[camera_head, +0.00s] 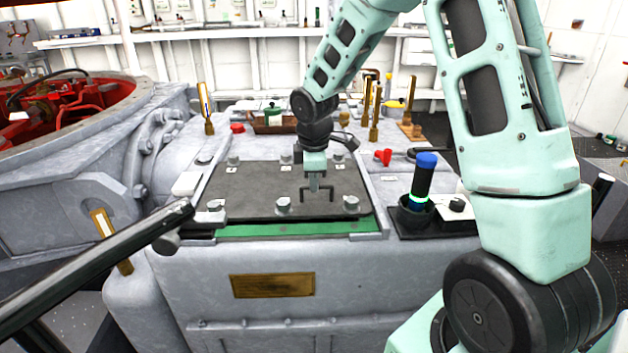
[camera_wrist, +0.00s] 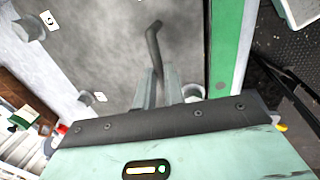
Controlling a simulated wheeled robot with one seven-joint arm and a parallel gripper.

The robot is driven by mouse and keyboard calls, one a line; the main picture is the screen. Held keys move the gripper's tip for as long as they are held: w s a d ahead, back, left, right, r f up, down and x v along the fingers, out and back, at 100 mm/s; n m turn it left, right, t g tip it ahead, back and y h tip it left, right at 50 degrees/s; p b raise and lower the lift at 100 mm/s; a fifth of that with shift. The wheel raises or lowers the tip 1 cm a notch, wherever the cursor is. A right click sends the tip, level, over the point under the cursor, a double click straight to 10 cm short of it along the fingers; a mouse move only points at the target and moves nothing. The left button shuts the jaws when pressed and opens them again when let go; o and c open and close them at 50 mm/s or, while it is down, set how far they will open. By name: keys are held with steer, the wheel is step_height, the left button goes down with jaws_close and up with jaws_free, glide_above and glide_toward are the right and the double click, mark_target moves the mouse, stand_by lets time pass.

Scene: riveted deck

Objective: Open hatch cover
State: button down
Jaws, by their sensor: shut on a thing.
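The hatch cover (camera_head: 255,185) is a dark grey rectangular plate on top of a grey machine block. It lies about flat, and a green strip (camera_head: 290,229) shows along its near edge. A thin black bent handle (camera_head: 331,191) stands on the cover, right of its middle. My gripper (camera_head: 314,184) comes down from above and is shut on the handle. In the wrist view the fingers (camera_wrist: 156,88) close around the handle (camera_wrist: 154,42), with its bent end sticking out past them. The cover (camera_wrist: 105,45) fills the upper left there, and the handle's lower part is hidden.
Several bolts, one a near bolt (camera_head: 283,204), sit along the cover's edges. A blue-topped cylinder (camera_head: 424,175) stands in a holder at right. A black bar (camera_head: 95,258) crosses the lower left. A red-lined round opening (camera_head: 75,105) is far left. Brass posts (camera_head: 376,110) stand behind.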

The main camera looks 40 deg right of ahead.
steer(key=c, duration=1.5)
jaws_free()
